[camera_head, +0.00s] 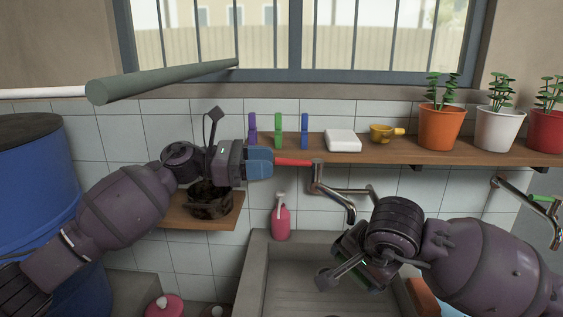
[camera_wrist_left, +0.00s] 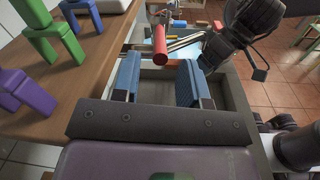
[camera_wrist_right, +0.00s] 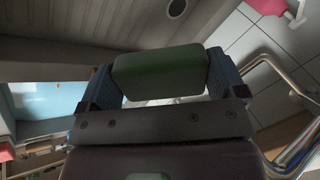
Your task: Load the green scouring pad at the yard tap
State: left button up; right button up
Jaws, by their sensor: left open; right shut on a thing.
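The tap (camera_head: 318,178) with a red handle (camera_head: 294,162) stands on the wall above the grey sink (camera_head: 255,272). My left gripper (camera_head: 262,164) is open at the free end of the red handle. In the left wrist view the red handle (camera_wrist_left: 160,46) lies in line with the gap, near the fingertips; I cannot tell whether they touch it. My right gripper (camera_wrist_right: 163,80) is shut on the green scouring pad (camera_wrist_right: 158,72), held between its blue fingers. The pad is hidden by my right arm in the head view, low over the sink.
A pink bottle (camera_head: 281,220) stands on the sink's back rim. A second tap (camera_head: 540,207) is at right, a blue barrel (camera_head: 40,190) at left.

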pick_arm(q)
jog(key=a, duration=0.7)
jog(key=shift+s, duration=0.25)
jog(key=shift+c, duration=0.4)
jog(key=shift+d, duration=0.15)
jog(key=shift+c, duration=1.2)
jog(key=s+d+m, duration=0.1)
jog(key=d, duration=0.1)
jog(key=s+d+f+m, duration=0.1)
jog(key=d+m, duration=0.1)
jog(key=d, duration=0.1)
jog(key=s+d+f+m+t, duration=0.1)
jog(key=d, duration=0.2)
jog(key=shift+s+m+y, duration=0.3)
grip_shut()
jog(key=n+t+y, duration=1.8)
jog(key=n+y, duration=0.1)
jog(key=n, duration=0.6)
send_near(285, 163)
jog(key=x, duration=0.7)
jog(key=shift+w, duration=0.3)
